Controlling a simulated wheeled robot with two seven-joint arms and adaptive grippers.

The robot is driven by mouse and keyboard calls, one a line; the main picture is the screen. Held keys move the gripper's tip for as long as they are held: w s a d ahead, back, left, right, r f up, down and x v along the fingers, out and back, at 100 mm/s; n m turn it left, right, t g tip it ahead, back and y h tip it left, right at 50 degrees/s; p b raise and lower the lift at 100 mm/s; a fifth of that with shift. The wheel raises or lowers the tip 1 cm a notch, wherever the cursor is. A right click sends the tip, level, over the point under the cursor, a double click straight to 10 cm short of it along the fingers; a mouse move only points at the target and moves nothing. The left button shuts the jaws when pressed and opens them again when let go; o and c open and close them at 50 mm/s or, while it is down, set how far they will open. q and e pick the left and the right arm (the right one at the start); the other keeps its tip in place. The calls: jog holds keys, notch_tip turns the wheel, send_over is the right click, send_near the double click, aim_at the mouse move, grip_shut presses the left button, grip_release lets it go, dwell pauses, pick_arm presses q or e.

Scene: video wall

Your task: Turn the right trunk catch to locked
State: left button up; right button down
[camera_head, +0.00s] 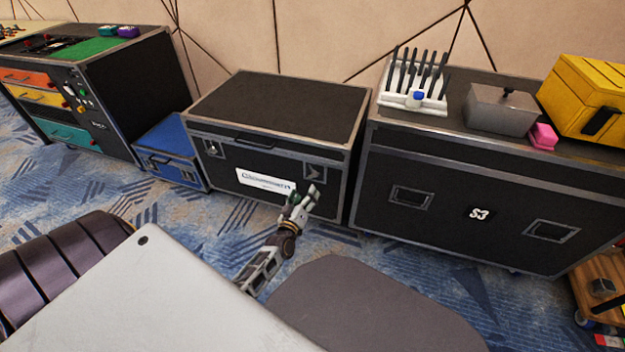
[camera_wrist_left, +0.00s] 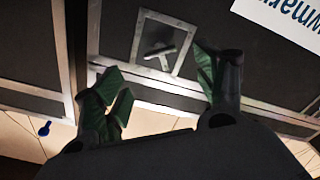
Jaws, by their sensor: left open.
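The black trunk (camera_head: 275,105) stands shut on the carpet, with a white label (camera_head: 265,184) on its front. Its right catch (camera_head: 314,172) is a recessed metal plate near the right end. In the left wrist view, which is upside down, the right catch (camera_wrist_left: 160,50) shows a small T-shaped handle, its bar slightly slanted. The left catch (camera_head: 212,147) is near the other end. My left gripper (camera_head: 305,192) is open and empty, just in front of and below the right catch. In the wrist view its green-padded fingers (camera_wrist_left: 165,88) are on either side of the catch, apart from its handle. My right gripper is out of view.
A large black case (camera_head: 430,185) stands close on the trunk's right, with a grey box (camera_head: 500,107) and a yellow box (camera_head: 590,100) on top. A small blue case (camera_head: 165,140) is on the left.

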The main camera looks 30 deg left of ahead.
aim_at(312, 176)
pick_arm(q)
jog(key=shift+b+x, duration=1.9)
jog(key=shift+x, duration=3)
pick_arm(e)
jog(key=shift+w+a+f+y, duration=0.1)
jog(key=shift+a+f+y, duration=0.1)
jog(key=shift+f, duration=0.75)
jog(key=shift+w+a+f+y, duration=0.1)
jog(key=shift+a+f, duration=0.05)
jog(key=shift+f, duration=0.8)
pick_arm(q)
jog(key=shift+a, duration=0.1)
jog(key=c, duration=0.6)
grip_shut()
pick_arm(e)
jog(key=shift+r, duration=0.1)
